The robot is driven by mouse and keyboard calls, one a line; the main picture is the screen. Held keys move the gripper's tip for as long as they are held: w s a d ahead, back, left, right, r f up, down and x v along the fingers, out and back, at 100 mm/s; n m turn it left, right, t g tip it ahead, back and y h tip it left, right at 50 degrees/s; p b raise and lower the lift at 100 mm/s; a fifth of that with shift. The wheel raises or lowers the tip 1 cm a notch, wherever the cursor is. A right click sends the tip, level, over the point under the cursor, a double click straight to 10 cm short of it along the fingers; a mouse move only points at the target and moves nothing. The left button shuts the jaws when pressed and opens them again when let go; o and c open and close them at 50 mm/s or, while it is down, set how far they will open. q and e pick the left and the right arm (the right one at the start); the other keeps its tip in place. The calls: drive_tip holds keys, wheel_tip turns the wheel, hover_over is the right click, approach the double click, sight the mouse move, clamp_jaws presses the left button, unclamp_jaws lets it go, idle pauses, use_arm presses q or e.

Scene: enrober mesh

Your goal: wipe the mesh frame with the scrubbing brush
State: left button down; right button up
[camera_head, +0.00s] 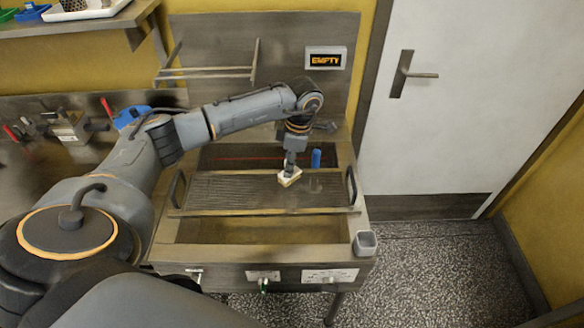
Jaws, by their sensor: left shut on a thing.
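The mesh frame (235,190) lies across the open top of the metal machine, with dark upright handles at its left and right ends. My left gripper (290,168) points down over the right half of the mesh. It is shut on the scrubbing brush (289,177), a small pale block that is at the mesh surface. I cannot tell whether the bristles touch the mesh, and the gripper and arm hide part of the brush. My right gripper is not in view.
A blue cylinder (316,158) stands just behind the brush. A display reading "EMPTY" (326,58) is on the back panel. A small grey cup (365,243) sits at the machine's front right corner. Clear speckled floor (440,270) lies to the right, before a white door (450,110).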

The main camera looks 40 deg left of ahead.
use_arm(q)
wheel_tip(320, 180, up, 2)
drive_tip(key=shift+s+a+r+p, duration=0.1)
drive_tip(key=shift+p, duration=0.25)
drive_tip(key=shift+w+r+p, duration=0.2)
drive_tip(key=shift+r+p, duration=0.4)
drive_tip(key=shift+r, duration=0.4)
drive_tip(key=shift+s+r, duration=0.15)
drive_tip(key=shift+r, duration=0.15)
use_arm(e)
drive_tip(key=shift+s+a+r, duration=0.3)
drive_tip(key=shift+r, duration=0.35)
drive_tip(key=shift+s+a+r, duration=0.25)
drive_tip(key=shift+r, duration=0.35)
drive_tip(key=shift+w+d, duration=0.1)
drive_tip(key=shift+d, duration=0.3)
